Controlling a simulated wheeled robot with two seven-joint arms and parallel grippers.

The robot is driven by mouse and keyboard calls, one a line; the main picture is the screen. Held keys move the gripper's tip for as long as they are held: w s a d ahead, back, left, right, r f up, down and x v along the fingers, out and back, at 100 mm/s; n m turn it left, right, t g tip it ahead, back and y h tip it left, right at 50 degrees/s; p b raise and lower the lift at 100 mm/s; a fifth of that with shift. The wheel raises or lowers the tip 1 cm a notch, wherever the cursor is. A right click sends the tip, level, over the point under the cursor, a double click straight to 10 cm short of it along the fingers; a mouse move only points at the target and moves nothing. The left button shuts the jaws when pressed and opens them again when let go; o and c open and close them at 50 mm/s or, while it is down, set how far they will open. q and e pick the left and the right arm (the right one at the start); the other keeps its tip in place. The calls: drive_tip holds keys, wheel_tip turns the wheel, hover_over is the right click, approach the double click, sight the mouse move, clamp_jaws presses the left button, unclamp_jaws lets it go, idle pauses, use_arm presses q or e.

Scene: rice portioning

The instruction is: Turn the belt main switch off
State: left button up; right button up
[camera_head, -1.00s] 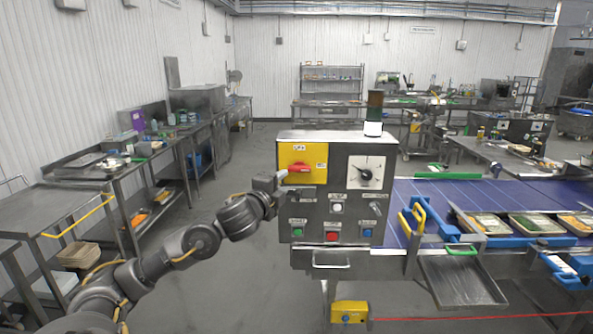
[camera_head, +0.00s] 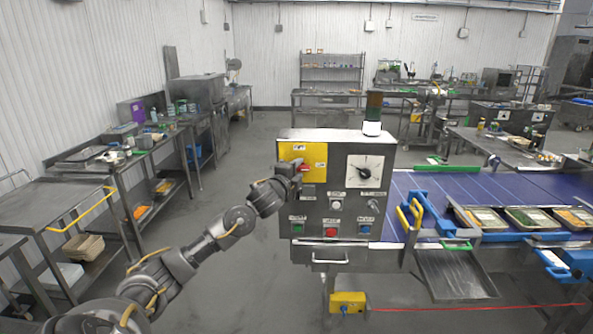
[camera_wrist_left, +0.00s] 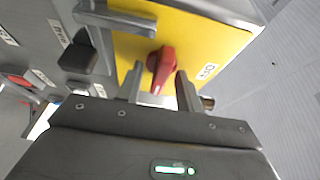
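The belt main switch is a red knob (camera_wrist_left: 160,66) on a yellow plate (camera_head: 317,157) at the upper left of the grey control box (camera_head: 340,150). In the head view the red knob (camera_head: 304,168) is mostly hidden behind my left gripper (camera_head: 296,169). In the left wrist view the two fingers of my left gripper (camera_wrist_left: 160,83) stand apart, one on each side of the knob. A small gap shows at the left finger; whether the right finger touches the knob I cannot tell. My right gripper is not in view.
Below the switch are green (camera_head: 298,228), red (camera_head: 331,232) and blue (camera_head: 365,229) buttons. A dial (camera_head: 364,171) is on the box's right. The blue belt (camera_head: 450,186) with filled trays (camera_head: 485,219) runs to the right. The floor (camera_head: 240,270) before the box is clear.

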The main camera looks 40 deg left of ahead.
use_arm(q)
clamp_jaws()
